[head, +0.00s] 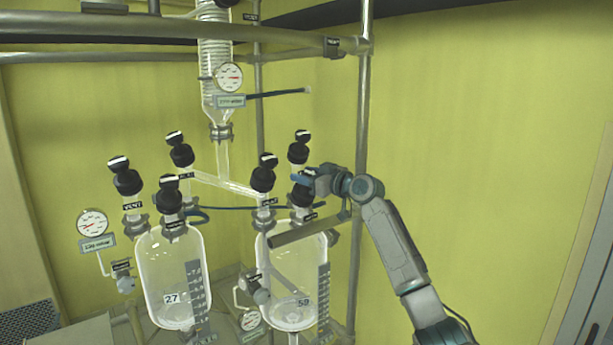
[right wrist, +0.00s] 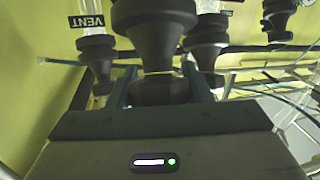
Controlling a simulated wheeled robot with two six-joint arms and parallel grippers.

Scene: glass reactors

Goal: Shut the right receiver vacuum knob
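The right receiver (head: 292,265) is a clear glass vessel numbered 59. Several black knobs stand on it: a front left one (head: 263,172), a rear one (head: 298,147) and a front right one (head: 301,197). Their small labels are too small to read in the head view. My right gripper (head: 303,180) is at the front right knob and hides its cap. In the right wrist view, a black knob (right wrist: 160,92) fills the space between my right fingers (right wrist: 160,85), with no clear gap on either side. My left gripper is out of view.
The left receiver (head: 172,275), numbered 27, carries similar black knobs. A glass condenser (head: 215,85) with a gauge (head: 229,77) hangs above. A steel upright (head: 361,120) and pipe (head: 300,232) are close to my right arm. The right side is free.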

